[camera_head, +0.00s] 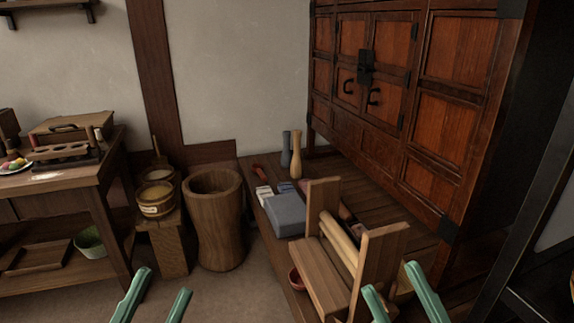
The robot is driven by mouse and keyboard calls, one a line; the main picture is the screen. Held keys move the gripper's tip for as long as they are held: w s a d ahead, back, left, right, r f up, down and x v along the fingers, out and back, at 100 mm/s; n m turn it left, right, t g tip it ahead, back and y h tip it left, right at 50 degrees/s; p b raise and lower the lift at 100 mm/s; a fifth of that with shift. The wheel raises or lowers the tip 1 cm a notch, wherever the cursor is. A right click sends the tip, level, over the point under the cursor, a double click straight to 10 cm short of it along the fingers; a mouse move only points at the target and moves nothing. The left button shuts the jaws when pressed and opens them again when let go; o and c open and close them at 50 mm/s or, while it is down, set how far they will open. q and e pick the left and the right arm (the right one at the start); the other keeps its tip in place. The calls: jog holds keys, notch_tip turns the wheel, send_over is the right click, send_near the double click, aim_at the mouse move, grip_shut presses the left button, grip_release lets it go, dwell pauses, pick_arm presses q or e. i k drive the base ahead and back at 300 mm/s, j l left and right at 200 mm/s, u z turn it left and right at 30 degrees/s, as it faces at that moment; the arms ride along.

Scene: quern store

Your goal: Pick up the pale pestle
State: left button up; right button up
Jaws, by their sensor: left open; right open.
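The pale pestle (296,154) looks like a slim, light tan upright shape on the low wooden bench, just right of a similar dark grey shape (286,149). Its foot shows near the back of the bench. My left gripper (164,283) is at the bottom left, over the floor, with two green fingers apart and nothing between them. My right gripper (393,280) is at the bottom right, near the wooden roller stand, with its green fingers apart. Both grippers are well nearer to me than the pale pestle and do not touch it.
The wooden roller stand (318,273) stands at the bench front. A grey block (286,215) lies behind it. A large wooden mortar (216,235) stands left of the bench. A red-brown cabinet (455,110) rises at right. A table (60,192) is at left.

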aim_at(297, 163)
jog(key=i+j, duration=0.1)
jog(key=j, duration=0.35)
jog(key=i+j+u, duration=0.1)
jog(key=j, duration=0.4)
jog(key=i+j+u, duration=0.15)
jog(key=i+j, duration=0.55)
jog(key=i+l, duration=0.1)
jog(key=i, duration=0.45)
jog(key=i+l+u, duration=0.15)
jog(key=i, duration=0.35)
jog(key=i+l, duration=0.45)
jog(key=l, duration=0.1)
